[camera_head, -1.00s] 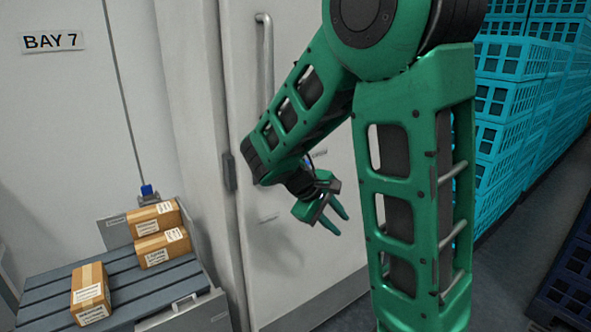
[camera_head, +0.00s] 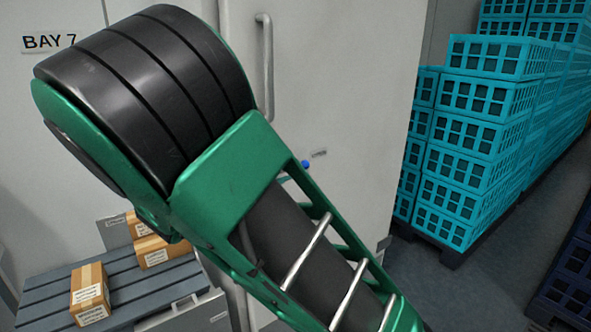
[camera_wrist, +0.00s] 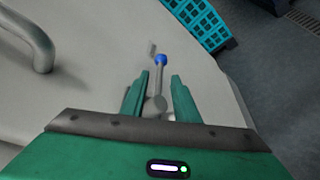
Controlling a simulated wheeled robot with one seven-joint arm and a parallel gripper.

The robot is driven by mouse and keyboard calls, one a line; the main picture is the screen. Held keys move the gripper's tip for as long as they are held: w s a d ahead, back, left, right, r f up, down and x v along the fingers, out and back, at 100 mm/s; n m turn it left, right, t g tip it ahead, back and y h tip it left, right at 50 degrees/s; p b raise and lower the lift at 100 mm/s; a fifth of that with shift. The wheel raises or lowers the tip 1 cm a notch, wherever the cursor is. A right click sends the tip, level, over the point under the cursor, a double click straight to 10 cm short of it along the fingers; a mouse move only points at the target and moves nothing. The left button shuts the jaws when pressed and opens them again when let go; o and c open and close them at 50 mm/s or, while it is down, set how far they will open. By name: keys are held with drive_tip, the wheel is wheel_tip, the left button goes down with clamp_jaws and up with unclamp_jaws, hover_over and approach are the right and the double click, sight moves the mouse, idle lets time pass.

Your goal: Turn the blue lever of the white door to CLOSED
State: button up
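The white door (camera_head: 370,110) stands upright behind my arm, and it fills much of the wrist view (camera_wrist: 90,80). The lever shows in the wrist view as a grey shaft with a blue knob (camera_wrist: 161,60), pointing up in that picture from a round hub. In the head view only part of the blue knob (camera_head: 305,164) shows past my arm, beside a small label (camera_head: 319,153) too small to read. My gripper (camera_wrist: 159,74) is open, its two green fingers on either side of the lever's shaft with gaps showing. My arm hides the gripper in the head view.
A vertical grey handle (camera_head: 267,65) is on the door. Stacked turquoise crates (camera_head: 470,140) stand to the right, with free floor (camera_head: 490,285) before them. Cardboard boxes (camera_head: 90,293) lie on a grey slatted platform (camera_head: 45,285) at the left.

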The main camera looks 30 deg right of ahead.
drive_tip(key=x, duration=0.8)
drive_tip(key=shift+d+f, duration=0.1)
drive_tip(key=shift+c, duration=0.7)
clamp_jaws()
